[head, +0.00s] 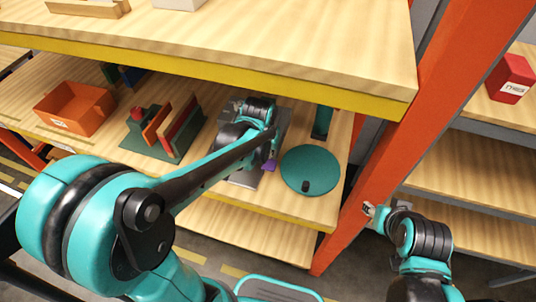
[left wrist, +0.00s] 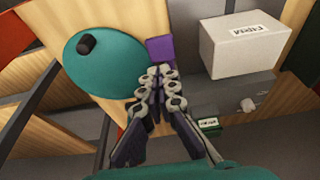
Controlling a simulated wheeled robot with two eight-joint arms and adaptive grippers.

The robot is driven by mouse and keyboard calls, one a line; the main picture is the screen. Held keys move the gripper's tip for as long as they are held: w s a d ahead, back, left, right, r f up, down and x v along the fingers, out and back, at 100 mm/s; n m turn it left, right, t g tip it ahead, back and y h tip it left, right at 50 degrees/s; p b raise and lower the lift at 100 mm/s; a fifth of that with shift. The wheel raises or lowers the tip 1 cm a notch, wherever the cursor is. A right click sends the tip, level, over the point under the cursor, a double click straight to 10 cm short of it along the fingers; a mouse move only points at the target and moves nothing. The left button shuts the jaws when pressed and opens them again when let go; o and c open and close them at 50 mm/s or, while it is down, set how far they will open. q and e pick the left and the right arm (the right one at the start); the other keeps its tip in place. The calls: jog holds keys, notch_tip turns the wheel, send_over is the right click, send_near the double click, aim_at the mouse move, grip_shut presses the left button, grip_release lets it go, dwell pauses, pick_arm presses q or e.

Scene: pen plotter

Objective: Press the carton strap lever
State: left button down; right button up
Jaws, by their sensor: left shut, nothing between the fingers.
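A purple piece (left wrist: 160,49), which may be the strap lever, sits at the edge of a grey plate (left wrist: 232,90). It also shows as a small purple patch beside my left wrist in the head view (head: 269,166). My left gripper (left wrist: 158,70) is shut and empty, its fingertips right at the purple piece; I cannot tell whether they touch. A white carton (left wrist: 243,45) with a printed label stands on the grey plate, right of the fingertips. In the head view my left arm hides most of this. My right gripper (head: 370,209) is by the orange post, its fingers too small to judge.
A teal round disc (head: 310,168) with a black knob lies right of the plate. A green board with upright panels (head: 165,137) and an orange bin (head: 75,108) stand to the left. The upper shelf's yellow edge (head: 225,73) overhangs. An orange post (head: 375,165) stands at right.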

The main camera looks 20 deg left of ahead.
aim_at(268, 169)
pick_arm(q)
jog(key=b+x, duration=0.2)
jog(key=x, duration=0.6)
jog(key=shift+f+b, duration=0.1)
jog(key=shift+b, duration=0.25)
jog(key=shift+t, duration=0.6)
jog(key=f+b, duration=0.1)
jog(key=f, duration=0.1)
jog(key=f+b, duration=0.1)
jog(key=b, duration=0.1)
jog(key=f+b, duration=0.2)
jog(key=shift+s+f, duration=0.3)
jog(key=shift+f, duration=0.1)
jog(key=shift+s+f, duration=0.15)
jog(key=shift+s, duration=0.05)
